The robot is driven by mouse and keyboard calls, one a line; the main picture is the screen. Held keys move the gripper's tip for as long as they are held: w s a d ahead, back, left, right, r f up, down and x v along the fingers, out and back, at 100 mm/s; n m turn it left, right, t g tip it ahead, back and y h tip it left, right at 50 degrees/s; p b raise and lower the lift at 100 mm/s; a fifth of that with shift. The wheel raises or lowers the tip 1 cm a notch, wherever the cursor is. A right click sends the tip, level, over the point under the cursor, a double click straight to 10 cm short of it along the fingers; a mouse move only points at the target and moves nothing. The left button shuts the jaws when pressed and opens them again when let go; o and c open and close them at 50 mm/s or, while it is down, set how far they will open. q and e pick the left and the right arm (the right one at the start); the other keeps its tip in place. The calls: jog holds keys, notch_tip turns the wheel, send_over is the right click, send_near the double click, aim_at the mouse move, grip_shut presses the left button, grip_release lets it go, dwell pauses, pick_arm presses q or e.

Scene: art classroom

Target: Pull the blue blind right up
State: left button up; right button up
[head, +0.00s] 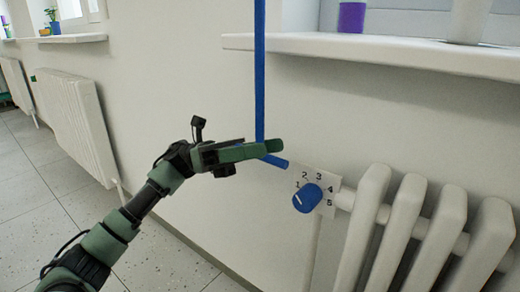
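A thin blue rod (260,70) hangs straight down in front of the white wall, coming in from the top edge. Its lower end (276,161) bends off to the right, just below my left gripper's fingers. My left gripper (262,147) is at this bend, seen from the side. Its green near finger covers part of the rod, which seems to pass behind that finger. Whether the fingers are closed on the rod cannot be told. The blind itself is out of view. My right gripper is not in view.
A white radiator (398,225) with a blue numbered valve knob (308,198) is close at the lower right. A white window sill (380,50) juts out above it, bearing a purple pot (351,17). Another radiator (75,125) is at the left. The tiled floor (30,190) is clear.

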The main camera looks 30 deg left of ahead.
pick_arm(q)
grip_shut()
dwell(1.3)
